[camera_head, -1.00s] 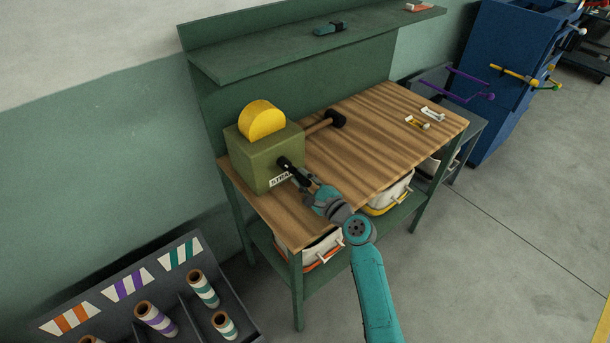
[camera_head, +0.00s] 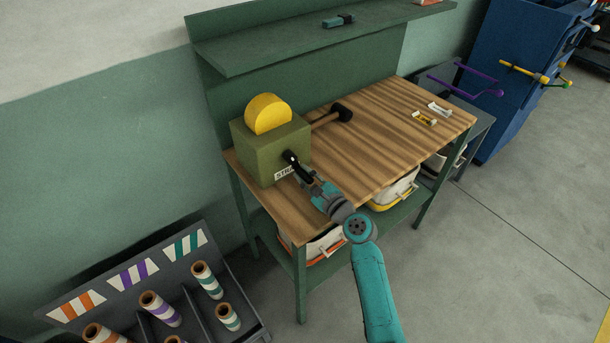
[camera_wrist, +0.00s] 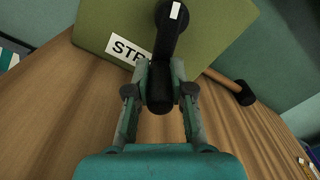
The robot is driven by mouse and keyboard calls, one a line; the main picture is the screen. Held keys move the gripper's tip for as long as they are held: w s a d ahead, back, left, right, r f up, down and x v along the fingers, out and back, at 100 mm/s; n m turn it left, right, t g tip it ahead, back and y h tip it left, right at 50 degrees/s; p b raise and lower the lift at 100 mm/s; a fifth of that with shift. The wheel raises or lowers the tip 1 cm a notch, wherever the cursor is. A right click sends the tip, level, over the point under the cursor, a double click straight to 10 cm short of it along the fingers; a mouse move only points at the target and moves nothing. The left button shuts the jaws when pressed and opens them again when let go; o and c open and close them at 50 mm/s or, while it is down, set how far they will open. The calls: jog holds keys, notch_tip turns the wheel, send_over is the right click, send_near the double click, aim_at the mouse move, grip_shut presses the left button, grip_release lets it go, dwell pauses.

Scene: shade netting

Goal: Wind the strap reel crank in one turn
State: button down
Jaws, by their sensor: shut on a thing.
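The strap reel is an olive box (camera_head: 258,152) with a yellow half-round drum (camera_head: 268,114) on top, at the left end of the wooden workbench. A label starting "STR" is on its front face, partly hidden. The black crank (camera_head: 291,158) is on that face. In the wrist view the crank arm (camera_wrist: 172,32) runs from its hub, which has a white mark, down to a dark handle (camera_wrist: 160,92). My gripper (camera_wrist: 160,100) is shut on the handle, one finger on each side. In the head view my gripper (camera_head: 306,176) reaches the crank from the lower right.
Small yellow and white parts (camera_head: 425,118) lie at the bench's right end. A green shelf (camera_head: 330,38) overhangs the back. Bins (camera_head: 395,190) sit below. The middle of the bench top is clear.

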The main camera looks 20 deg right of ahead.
jog(key=c, duration=1)
grip_release()
jog(key=v, duration=1.2)
